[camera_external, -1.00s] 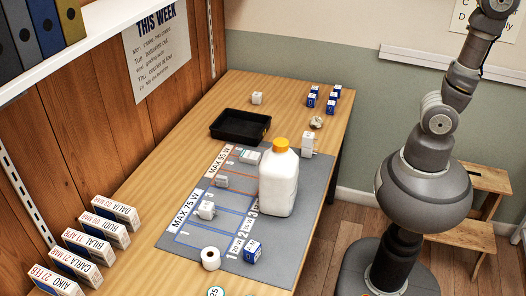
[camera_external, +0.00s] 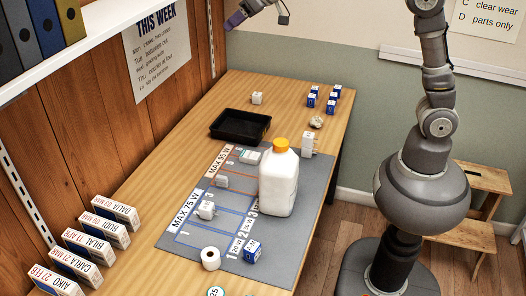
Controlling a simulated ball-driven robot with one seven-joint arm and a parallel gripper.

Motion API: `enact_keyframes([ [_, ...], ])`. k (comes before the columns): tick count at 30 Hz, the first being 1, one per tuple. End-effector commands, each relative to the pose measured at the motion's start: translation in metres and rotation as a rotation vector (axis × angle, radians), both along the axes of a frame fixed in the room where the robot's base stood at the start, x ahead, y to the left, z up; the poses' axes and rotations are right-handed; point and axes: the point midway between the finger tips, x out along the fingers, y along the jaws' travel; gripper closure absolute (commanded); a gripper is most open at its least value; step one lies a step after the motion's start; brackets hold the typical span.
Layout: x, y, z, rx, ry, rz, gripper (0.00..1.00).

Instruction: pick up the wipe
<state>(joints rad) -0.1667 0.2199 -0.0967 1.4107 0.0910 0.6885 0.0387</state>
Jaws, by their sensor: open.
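A small crumpled off-white thing, which looks like the wipe (camera_external: 316,122), lies on the far right part of the wooden table, near the small blue-and-white boxes. My gripper (camera_external: 235,20) shows at the top edge, high above the far left end of the table. It is open, well away from the wipe and up to its left. Most of the hand and forearm is cut off by the top of the picture.
A large white jug (camera_external: 279,182) with an orange cap stands upright on the grey mat (camera_external: 308,190). A black tray (camera_external: 240,124), white plugs, several blue boxes (camera_external: 312,99) and a white roll (camera_external: 211,258) are on the table. Upright labelled boxes line the left edge.

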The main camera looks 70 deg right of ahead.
Motion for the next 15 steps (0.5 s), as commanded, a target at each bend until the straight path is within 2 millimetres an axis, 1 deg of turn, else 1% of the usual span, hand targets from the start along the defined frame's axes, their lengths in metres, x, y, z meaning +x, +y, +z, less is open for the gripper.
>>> enact_keyframes([
  [1, 0.022, 0.019, -0.064, -0.005, 0.106, 0.014, 0.51],
  [2, 0.032, 0.029, -0.098, -0.009, 0.163, 0.02, 0.51],
  [3, 0.041, 0.042, -0.144, -0.017, 0.236, 0.026, 0.51],
  [5, 0.048, 0.06, -0.21, -0.032, 0.341, 0.032, 0.51],
  [6, 0.049, 0.07, -0.252, -0.045, 0.403, 0.036, 0.51],
  [8, 0.046, 0.082, -0.306, -0.065, 0.485, 0.038, 0.51],
  [9, 0.042, 0.089, -0.337, -0.079, 0.531, 0.041, 0.51],
  [12, 0.032, 0.099, -0.394, -0.106, 0.615, 0.043, 0.51],
  [15, 0.025, 0.103, -0.423, -0.121, 0.655, 0.045, 0.51],
])
